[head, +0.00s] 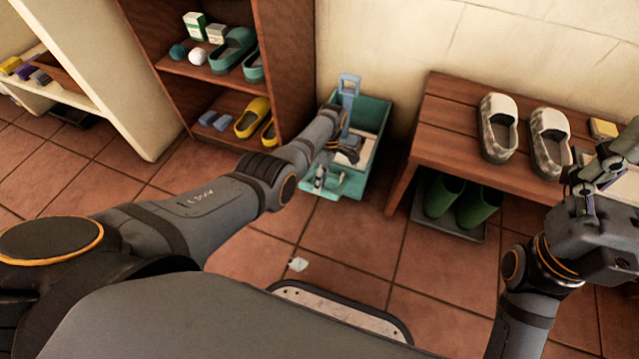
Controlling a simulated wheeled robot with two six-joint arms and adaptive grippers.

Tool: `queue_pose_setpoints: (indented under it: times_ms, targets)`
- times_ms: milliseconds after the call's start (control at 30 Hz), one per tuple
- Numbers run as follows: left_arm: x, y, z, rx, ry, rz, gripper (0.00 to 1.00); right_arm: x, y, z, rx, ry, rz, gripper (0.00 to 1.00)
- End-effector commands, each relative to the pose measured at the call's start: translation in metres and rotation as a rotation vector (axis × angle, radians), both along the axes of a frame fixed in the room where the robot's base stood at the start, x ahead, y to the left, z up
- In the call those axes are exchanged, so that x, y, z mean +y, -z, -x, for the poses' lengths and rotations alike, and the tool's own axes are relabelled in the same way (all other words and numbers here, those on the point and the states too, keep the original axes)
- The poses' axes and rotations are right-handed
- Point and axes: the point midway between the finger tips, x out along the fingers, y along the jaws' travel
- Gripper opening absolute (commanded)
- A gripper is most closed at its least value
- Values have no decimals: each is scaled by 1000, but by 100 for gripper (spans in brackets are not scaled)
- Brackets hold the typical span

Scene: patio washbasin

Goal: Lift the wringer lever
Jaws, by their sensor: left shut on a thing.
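A teal mop bucket (377,112) stands on the tiles between the wooden shelf and the bench. A light-blue wringer lever (348,88) with a loop handle on top stands nearly upright at the bucket. My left gripper (345,153) reaches over the bucket from the left and is shut on the lever, low on its shaft. My gripper and arm hide the exact contact and part of the bucket's inside. My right gripper (598,170) is raised at the right edge, away from the bucket, in front of the bench; its finger gap is unclear.
A wooden shelf (288,75) with shoes and small items stands left of the bucket. A wooden bench (455,115) with checked slippers (497,125) stands to the right, green boots (478,203) beneath. A small pale scrap (298,264) lies on the open tiles in front.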

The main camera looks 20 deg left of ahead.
Motion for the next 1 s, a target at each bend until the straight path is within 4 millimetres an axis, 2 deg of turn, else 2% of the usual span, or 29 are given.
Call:
queue_pose_setpoints:
  times_ms: [33,267,300,433,767,867,1000]
  targets:
    - [0,-1,-9,-32,-1,1,0,0,1,0,0,0,1,82]
    - [0,-1,-9,-33,-1,0,0,0,1,0,-1,-1,3,82]
    - [0,-1,-9,-33,-1,0,30,0,1,0,-1,-1,3,82]
    - [0,-1,-8,-30,-1,0,47,1,1,0,-2,-1,4,82]
    - [0,-5,-8,-22,0,1,47,1,1,0,0,-2,7,82]
    - [0,-20,-14,-24,0,1,47,1,0,0,0,-2,6,82]
    - [-1,-52,-28,-26,0,1,47,1,0,0,-1,-2,5,82]
